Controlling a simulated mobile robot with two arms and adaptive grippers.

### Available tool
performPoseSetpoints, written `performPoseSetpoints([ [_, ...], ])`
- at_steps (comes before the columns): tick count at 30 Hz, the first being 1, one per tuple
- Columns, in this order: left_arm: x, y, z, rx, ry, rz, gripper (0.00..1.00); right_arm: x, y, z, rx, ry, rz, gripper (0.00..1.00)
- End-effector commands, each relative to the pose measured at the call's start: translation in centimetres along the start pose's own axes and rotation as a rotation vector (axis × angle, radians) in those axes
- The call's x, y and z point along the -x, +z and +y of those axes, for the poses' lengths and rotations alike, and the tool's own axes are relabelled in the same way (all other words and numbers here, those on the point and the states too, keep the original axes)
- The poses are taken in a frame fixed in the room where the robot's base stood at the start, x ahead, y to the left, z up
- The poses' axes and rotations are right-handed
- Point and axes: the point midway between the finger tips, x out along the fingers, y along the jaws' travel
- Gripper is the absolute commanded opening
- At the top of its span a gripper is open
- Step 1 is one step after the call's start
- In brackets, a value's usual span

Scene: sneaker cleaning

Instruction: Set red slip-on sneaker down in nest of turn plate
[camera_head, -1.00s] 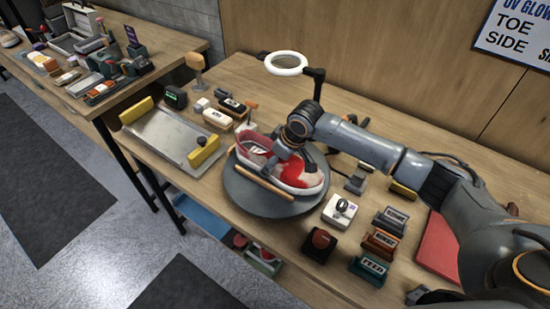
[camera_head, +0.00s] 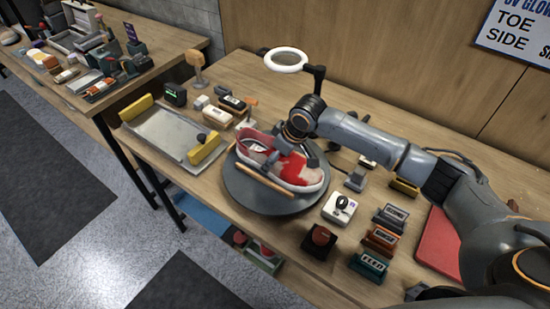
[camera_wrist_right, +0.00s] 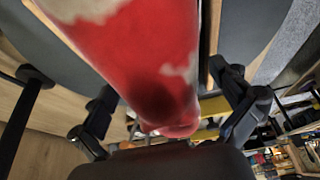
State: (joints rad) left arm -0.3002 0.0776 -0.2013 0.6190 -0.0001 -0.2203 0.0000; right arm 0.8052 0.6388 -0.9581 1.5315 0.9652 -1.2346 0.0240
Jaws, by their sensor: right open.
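The red slip-on sneaker (camera_head: 290,168), with whitish patches and a white sole, rests on the round grey turn plate (camera_head: 250,198). It lies beside a tan bar (camera_head: 265,182) along the plate's near side. My right gripper (camera_head: 298,155) is over the sneaker's middle, with its fingers apart. In the right wrist view the sneaker (camera_wrist_right: 150,45) runs between the two spread dark fingers of the gripper (camera_wrist_right: 168,112), with visible gaps. The arm hides part of the sneaker's upper and its far side. My left gripper does not show.
A ring lamp (camera_head: 286,60) stands behind the plate. A metal tray with yellow blocks (camera_head: 165,138) is at the left. Labelled blocks (camera_head: 380,240), a white box (camera_head: 340,207) and a red pad (camera_head: 440,245) are at the right. Brushes (camera_head: 217,115) crowd the back left.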

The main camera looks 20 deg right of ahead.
Motion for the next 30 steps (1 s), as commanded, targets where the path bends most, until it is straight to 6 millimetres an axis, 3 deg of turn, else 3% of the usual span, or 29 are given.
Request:
performPoseSetpoints([
  [9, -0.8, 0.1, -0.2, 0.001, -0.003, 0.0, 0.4, 6.7, -0.1, 0.1, 0.0, 0.003, 0.005, 1.0],
  [15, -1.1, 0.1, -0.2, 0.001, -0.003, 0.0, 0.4, 9.8, 0.0, 0.0, 0.0, 0.001, 0.002, 1.0],
  [21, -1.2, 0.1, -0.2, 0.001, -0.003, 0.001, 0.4, 10.9, 0.0, 0.0, -0.001, 0.001, 0.001, 1.0],
  [30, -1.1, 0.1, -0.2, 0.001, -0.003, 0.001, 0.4, 10.9, 0.0, 0.0, -0.001, 0.001, 0.001, 1.0],
])
